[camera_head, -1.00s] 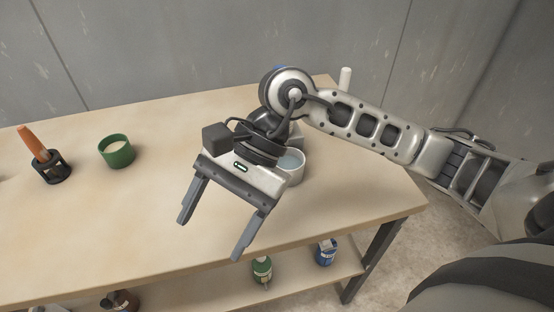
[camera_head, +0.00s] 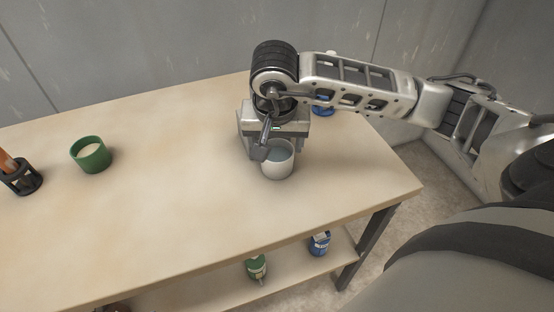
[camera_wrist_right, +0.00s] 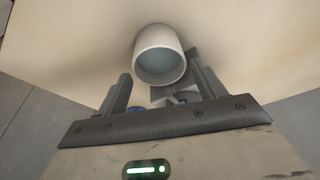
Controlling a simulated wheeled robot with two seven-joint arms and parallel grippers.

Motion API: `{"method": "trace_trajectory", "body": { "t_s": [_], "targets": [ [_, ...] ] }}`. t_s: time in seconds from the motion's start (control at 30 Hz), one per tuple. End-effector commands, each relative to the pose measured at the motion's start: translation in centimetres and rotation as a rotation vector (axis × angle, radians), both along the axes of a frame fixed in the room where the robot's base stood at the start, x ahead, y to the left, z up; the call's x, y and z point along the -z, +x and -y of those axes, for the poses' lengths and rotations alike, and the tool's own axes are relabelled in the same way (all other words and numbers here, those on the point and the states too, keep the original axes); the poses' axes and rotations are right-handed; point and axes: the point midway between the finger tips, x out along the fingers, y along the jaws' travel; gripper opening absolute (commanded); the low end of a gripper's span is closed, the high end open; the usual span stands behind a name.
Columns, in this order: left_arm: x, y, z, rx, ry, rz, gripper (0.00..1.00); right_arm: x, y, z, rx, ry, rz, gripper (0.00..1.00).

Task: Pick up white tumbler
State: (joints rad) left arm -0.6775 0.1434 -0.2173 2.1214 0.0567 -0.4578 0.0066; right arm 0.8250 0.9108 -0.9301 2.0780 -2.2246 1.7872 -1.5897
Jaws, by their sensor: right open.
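I cannot tell whether a finger touches the tumbler. My left gripper is not in view.
A green cup (camera_head: 91,156) with pale contents and a black holder (camera_head: 22,178) with an orange-handled tool stand at the left. A blue object (camera_head: 323,108) sits behind my right arm. Green (camera_head: 256,267) and blue (camera_head: 319,243) bottles stand on the lower shelf. The table's middle is clear.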

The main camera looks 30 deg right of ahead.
Motion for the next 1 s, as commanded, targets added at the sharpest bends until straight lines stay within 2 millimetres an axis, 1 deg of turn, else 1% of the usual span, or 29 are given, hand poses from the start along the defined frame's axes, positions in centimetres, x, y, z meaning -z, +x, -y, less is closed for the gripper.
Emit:
{"method": "trace_trajectory", "body": {
  "t_s": [0.17, 0.3, 0.4, 0.53, 0.7, 0.73, 0.83, 0.87, 1.0],
  "targets": [
    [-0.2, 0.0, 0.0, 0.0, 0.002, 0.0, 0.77, 1.3, 0.2, 0.2, 0.0, 0.002, -0.004, 0.69],
    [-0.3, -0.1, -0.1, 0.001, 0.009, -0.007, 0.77, 3.4, 0.5, 0.7, 0.002, 0.001, -0.006, 0.69],
    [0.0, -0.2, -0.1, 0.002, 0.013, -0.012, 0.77, 4.7, 0.9, 0.8, 0.0, 0.002, -0.003, 0.69],
    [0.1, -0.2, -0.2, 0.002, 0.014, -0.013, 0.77, 5.3, 1.1, 1.0, 0.0, 0.001, 0.001, 0.69],
    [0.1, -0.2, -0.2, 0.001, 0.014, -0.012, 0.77, 5.3, 1.1, 1.0, -0.001, 0.002, 0.001, 0.69],
    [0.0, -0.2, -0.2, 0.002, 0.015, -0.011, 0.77, 5.3, 1.1, 1.0, -0.001, 0.002, 0.001, 0.66],
    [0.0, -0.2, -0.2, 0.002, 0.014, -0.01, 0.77, 5.3, 1.1, 0.9, -0.001, 0.002, 0.001, 0.38],
    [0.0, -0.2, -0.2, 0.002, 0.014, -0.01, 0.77, 5.3, 1.1, 0.9, -0.001, 0.002, 0.001, 0.35],
    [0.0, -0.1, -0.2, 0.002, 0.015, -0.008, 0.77, 5.2, 1.1, 0.9, -0.001, 0.002, 0.003, 0.35]
  ]
}}
